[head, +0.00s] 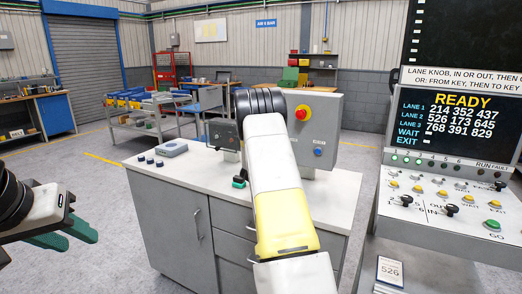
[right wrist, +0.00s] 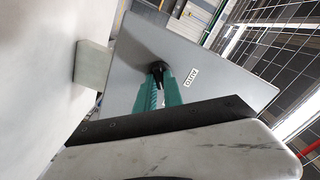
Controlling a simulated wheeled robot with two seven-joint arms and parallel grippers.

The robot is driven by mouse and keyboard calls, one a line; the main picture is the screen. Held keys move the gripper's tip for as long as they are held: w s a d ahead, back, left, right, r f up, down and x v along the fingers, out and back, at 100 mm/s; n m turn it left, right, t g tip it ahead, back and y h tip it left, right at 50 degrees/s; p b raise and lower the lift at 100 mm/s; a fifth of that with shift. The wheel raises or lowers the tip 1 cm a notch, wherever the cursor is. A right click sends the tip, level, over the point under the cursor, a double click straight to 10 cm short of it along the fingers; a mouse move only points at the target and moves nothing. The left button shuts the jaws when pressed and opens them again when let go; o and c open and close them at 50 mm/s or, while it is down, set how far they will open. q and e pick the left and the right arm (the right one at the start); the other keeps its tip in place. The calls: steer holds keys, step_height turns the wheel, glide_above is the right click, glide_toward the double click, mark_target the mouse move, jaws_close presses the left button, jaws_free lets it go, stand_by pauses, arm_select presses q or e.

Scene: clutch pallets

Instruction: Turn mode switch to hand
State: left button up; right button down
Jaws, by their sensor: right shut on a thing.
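The mode switch (right wrist: 157,69) is a small black knob on the face of a grey box in the right wrist view. The green fingers of my right gripper (right wrist: 166,88) are shut on it. A small white label (right wrist: 193,78), seemingly reading AUTO, sits beside the knob. No HAND label shows. In the head view the grey control box (head: 328,128) stands on the cabinet, with a red button (head: 302,112) and a blue button (head: 318,152). My right arm hides the switch and right gripper there. My left gripper (head: 64,235) is open and empty at the lower left.
The cabinet's white top (head: 190,172) holds a small grey-blue box (head: 172,148), several dark knobs and a small green piece (head: 240,182). A console (head: 445,205) with a lit READY screen stands at the right.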

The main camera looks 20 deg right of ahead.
steer(key=shift+m, duration=0.6)
steer(key=c, duration=1.5)
jaws_free()
steer(key=shift+o, duration=0.2)
steer(key=v, duration=0.8)
